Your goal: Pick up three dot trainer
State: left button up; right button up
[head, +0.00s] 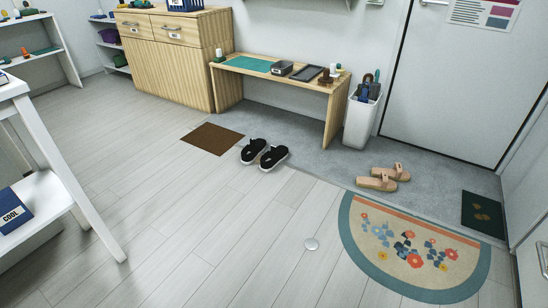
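A pair of dark shoes with pale soles stands side by side on the floor: a left shoe (253,151) and a right shoe (274,157). They sit near the edge of the grey mat, right of a brown mat. They are too small here to make out any dots, so I cannot tell whether either is the three dot trainer. No other trainer is plain to see. Neither of my grippers shows in the head view.
A wooden bench (310,83) and a white bin (361,121) stand behind the shoes. Tan sandals (384,177) and a flowered half-round mat (379,263) lie to the right. A white shelf unit (70,180) stands at left. The wooden floor in front is mostly clear.

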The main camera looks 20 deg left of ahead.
aim_at(275, 153)
jog(key=i+j+u, duration=0.1)
jog(key=u, duration=0.3)
jog(key=i+u, duration=0.2)
jog(key=u, duration=0.25)
jog(key=i+l+u, duration=0.2)
jog(key=i, duration=0.35)
jog(key=i+l+u, duration=0.2)
jog(key=i, duration=0.35)
jog(key=i+l+u, duration=0.25)
jog(key=i, duration=0.25)
